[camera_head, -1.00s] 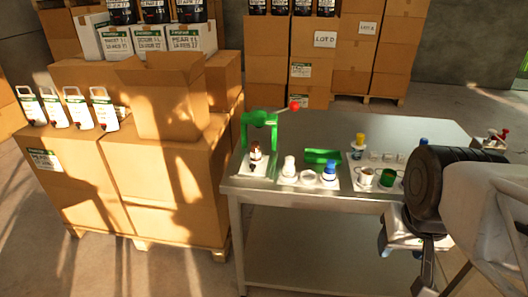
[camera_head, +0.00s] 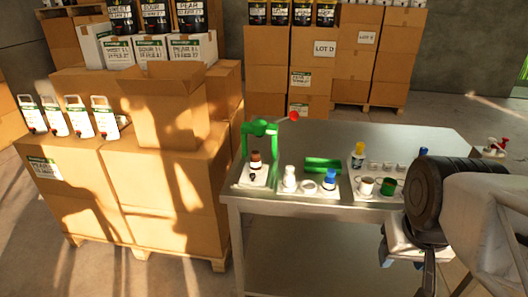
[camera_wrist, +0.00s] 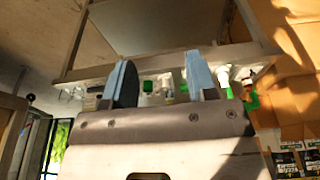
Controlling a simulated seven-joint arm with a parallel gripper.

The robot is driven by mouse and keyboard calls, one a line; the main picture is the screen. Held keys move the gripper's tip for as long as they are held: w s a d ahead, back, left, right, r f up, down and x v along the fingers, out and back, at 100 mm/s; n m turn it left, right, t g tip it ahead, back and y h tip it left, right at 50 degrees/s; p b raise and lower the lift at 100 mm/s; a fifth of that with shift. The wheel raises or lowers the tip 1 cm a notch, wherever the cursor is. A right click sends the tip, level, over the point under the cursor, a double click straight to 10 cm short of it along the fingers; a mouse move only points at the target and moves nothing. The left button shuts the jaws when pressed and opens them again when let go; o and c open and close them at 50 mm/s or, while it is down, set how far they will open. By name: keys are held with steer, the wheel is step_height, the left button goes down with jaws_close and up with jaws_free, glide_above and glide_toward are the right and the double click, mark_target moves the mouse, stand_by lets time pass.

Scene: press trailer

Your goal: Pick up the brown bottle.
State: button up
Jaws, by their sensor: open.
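The brown bottle (camera_head: 256,161) stands upright on a white base under the green press (camera_head: 259,130), at the left end of the steel table. In the wrist view the bottle (camera_wrist: 247,86) seems to show small, beside the green press, at the right. My gripper (camera_wrist: 163,78) is open and empty, its two fingers well apart. It is far from the bottle. In the head view my arm is at the right and my gripper (camera_head: 429,272) hangs low in front of the table, partly cut off by the frame.
On the steel table (camera_head: 300,212) a white bottle (camera_head: 290,178), a blue-capped bottle (camera_head: 329,180), a green tray (camera_head: 322,164), a yellow-capped bottle (camera_head: 358,156) and cups stand right of the press. Stacked cartons (camera_head: 165,190) crowd the table's left side. The table's back is clear.

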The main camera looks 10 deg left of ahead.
steer(key=o, duration=0.4)
steer(key=shift+c, duration=0.2)
steer(key=shift+w, duration=0.1)
steer(key=w+a+r, duration=0.1)
steer(key=w+a, duration=0.3)
steer(key=w, duration=0.5)
steer(key=w+a, duration=0.3)
steer(key=w, duration=0.6)
steer(key=w+a+r, duration=0.1)
steer(key=w+a, duration=0.3)
steer(key=w, duration=0.6)
steer(key=w+a+f+t, duration=0.1)
steer(key=w+a+f, duration=0.5)
steer(key=w+a, duration=0.5)
steer(key=w+a+f+t, duration=0.1)
steer(key=w+a+f, duration=0.5)
steer(key=w+a, duration=0.5)
steer(key=shift+a+m, duration=0.3)
steer(key=shift+a, duration=0.55)
